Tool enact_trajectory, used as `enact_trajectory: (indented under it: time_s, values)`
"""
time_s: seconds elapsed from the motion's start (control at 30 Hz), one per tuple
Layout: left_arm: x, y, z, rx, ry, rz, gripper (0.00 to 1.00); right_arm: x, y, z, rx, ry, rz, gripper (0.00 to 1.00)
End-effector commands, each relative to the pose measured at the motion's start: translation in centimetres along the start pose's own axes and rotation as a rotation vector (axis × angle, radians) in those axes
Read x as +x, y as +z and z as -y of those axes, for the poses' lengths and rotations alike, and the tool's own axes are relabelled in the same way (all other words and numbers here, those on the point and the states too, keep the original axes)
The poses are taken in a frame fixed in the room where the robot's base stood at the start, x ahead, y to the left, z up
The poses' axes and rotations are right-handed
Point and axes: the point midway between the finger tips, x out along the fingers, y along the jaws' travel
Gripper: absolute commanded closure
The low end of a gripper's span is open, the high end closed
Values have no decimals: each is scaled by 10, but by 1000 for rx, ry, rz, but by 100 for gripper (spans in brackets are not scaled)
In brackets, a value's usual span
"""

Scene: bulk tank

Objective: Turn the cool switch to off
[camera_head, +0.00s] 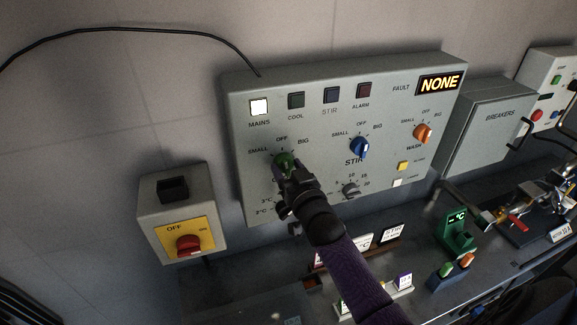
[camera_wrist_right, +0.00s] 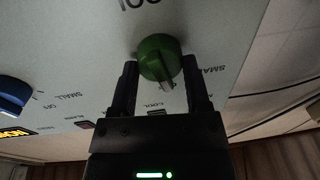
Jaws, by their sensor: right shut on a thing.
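The cool switch is a green knob (camera_head: 283,159) at the lower left of the grey control panel (camera_head: 243,165), with SMALL, OFF and BIG marked around it. My right gripper (camera_head: 291,171) is shut on this knob and hides part of it in the head view. In the right wrist view the green knob (camera_wrist_right: 158,57) sits between the two dark fingers of my right gripper (camera_wrist_right: 162,80). Its light pointer end faces the palm side, roughly toward the top of the panel. The exact mark it meets is hard to tell. My left gripper is out of view.
The panel also has a blue stir knob (camera_head: 359,147), an orange wash knob (camera_head: 422,132) and a grey dial (camera_head: 350,190). A red-handled isolator (camera_head: 188,244) is at left. The breakers box (camera_head: 490,125) is at right. A shelf below holds small items, including a green thermometer (camera_head: 457,232).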

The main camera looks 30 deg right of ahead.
Motion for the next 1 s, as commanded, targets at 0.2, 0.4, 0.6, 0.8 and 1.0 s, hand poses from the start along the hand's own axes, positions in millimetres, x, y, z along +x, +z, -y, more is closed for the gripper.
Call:
enact_trajectory:
  time_s: [0.2, 0.4, 0.6, 0.8, 1.0]
  values:
    - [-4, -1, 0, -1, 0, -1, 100, 0, 0, 0, 104, 5, -7, 98]
    - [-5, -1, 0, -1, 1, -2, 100, 0, 0, 0, 153, 8, -10, 98]
    - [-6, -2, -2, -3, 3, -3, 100, 0, 0, 0, 168, 9, -12, 98]
    - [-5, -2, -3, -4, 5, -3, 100, 0, 0, 0, 168, 9, -12, 98]
    - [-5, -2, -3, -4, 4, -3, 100, 0, 0, 0, 168, 9, -12, 20]
